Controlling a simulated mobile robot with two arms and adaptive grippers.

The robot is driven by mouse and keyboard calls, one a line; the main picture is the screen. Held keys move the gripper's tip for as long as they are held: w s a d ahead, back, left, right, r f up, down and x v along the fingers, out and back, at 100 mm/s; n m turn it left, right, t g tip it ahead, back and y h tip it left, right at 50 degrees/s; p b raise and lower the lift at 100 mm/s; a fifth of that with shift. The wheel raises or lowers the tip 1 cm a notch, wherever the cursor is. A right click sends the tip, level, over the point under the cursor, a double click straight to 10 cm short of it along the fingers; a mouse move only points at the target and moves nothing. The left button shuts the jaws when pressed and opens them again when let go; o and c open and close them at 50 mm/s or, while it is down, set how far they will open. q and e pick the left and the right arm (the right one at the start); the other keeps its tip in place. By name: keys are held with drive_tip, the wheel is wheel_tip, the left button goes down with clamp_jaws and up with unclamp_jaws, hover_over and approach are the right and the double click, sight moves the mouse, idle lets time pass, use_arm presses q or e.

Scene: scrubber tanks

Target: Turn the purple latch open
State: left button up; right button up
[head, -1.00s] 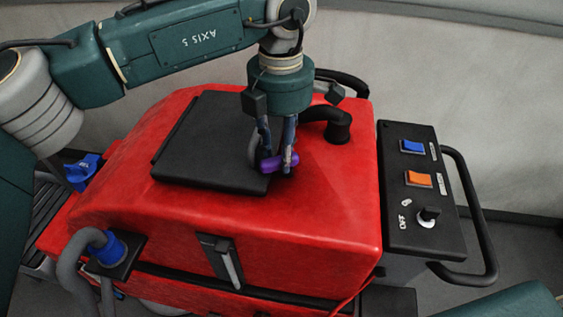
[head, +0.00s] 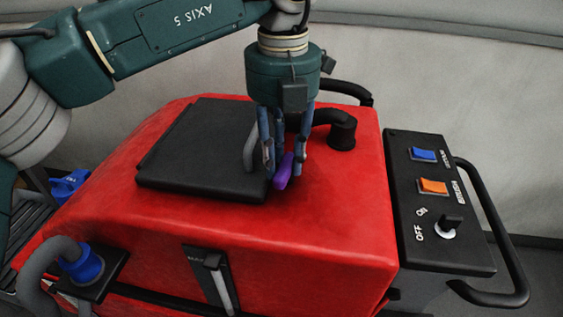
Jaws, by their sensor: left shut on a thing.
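The purple latch (head: 284,172) sits at the right edge of the black lid (head: 205,148) on top of the red scrubber tank (head: 335,215). It points up and down in the picture, slightly tilted. My left gripper (head: 284,166) comes down from above, with one finger on each side of the latch, and is shut on it. The fingers hide part of the latch. The lid lies flat and closed, with a grey handle (head: 250,150) beside the left finger. My right gripper is not in view.
A black hose elbow (head: 340,130) stands just right of the gripper. A control panel (head: 440,200) with a blue switch, an orange switch and a knob is at the right, beside a black push bar (head: 505,240). A grey hose with a blue collar (head: 82,265) is at lower left.

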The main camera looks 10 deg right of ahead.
sight(283, 161)
use_arm(q)
drive_tip(key=shift+r+n+b, duration=0.15)
drive_tip(key=shift+n+b, duration=0.2)
drive_tip(key=shift+n, duration=0.45)
drive_tip(key=o, duration=1.2)
drive_tip(key=shift+r, duration=0.1)
wheel_tip(283, 161, up, 12)
drive_tip(key=shift+f, duration=0.1)
